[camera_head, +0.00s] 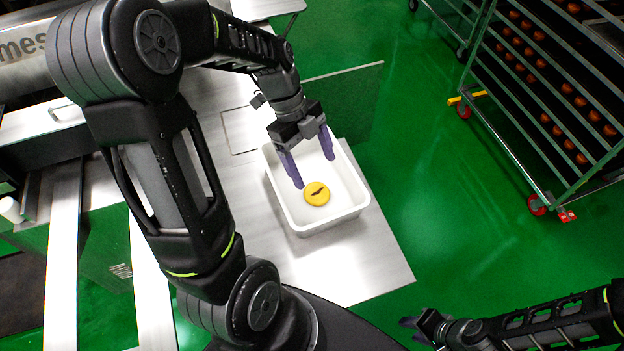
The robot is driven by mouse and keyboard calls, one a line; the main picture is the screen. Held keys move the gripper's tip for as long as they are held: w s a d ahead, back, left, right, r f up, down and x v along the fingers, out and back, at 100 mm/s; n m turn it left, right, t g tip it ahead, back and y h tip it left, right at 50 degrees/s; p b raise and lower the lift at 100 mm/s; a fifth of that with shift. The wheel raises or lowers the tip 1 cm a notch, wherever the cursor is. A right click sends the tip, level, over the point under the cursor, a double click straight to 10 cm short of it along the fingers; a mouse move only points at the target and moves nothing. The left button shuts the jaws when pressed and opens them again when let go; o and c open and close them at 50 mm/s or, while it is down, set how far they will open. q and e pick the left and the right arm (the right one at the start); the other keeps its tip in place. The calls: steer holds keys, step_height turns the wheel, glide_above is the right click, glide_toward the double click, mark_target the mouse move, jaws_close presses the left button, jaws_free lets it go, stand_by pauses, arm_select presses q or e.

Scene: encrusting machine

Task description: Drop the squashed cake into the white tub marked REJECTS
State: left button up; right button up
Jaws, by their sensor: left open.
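The cake (317,194) is a round yellow-orange disc with a dark split across its top. It shows inside the outline of the white tub (347,192), towards the tub's near side. I cannot tell whether it rests on the tub's floor. No REJECTS marking is visible from here. My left gripper (314,171) is over the tub, its purple fingers spread wide, with nothing between them. The cake is apart from the fingers, just near the left fingertip in the picture. My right gripper (412,322) is low at the bottom right, away from the tub; its finger opening is unclear.
The tub stands on a pale metal table (375,262) with free room at its near right corner. An upright panel (360,100) stands behind the tub. A wheeled rack (545,110) with several rows of round items is at the upper right. Green floor lies between.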

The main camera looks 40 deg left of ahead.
arm_select(q)
steer(key=shift+r, duration=0.1)
steer(key=v, duration=0.7)
steer(key=shift+r, duration=0.3)
steer(key=shift+a, duration=0.15)
stand_by(0.6)
